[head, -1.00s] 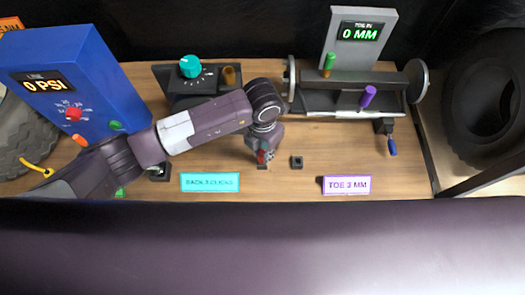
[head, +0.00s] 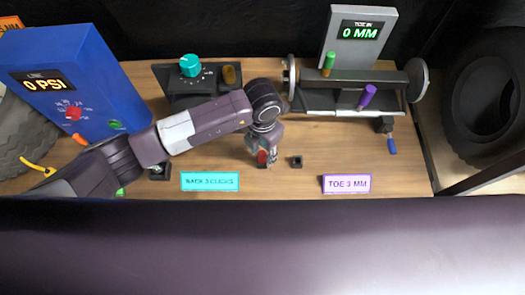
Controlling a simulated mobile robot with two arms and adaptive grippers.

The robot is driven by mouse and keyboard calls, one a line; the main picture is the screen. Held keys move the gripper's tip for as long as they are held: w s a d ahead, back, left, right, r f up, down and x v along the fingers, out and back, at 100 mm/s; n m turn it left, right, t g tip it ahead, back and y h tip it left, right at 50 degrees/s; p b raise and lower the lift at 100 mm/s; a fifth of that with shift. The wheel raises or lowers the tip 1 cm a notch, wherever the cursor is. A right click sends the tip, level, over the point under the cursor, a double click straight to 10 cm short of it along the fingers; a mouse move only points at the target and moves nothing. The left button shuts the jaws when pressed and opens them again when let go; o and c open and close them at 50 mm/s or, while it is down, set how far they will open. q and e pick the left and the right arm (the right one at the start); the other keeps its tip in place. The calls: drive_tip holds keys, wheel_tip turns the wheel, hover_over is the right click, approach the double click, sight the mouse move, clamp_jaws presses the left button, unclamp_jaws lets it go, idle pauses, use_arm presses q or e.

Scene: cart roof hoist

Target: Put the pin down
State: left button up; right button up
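My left gripper (head: 266,159) points down over the wooden bench, just left of a small black square block (head: 296,161). A small red part shows between or beside its fingers; I cannot tell whether it is the pin or part of the gripper. The fingers are too small and too much hidden by the wrist to tell whether they are open or shut. A purple pin (head: 367,97) and a green pin (head: 328,64) stand at the toe gauge (head: 360,33), which reads 0 MM. My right gripper is not in view.
A blue box (head: 88,70) reading 0 PSI stands at the left. A dark unit with a teal knob (head: 190,65) is behind my arm. A cyan label (head: 210,182) and a purple-edged label (head: 346,184) lie in front. A tyre (head: 490,100) is at the right.

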use_arm(q)
wheel_tip(320, 180, up, 12)
drive_tip(key=b, duration=0.2)
drive_tip(key=shift+b, duration=0.4)
drive_tip(key=shift+f, duration=0.1)
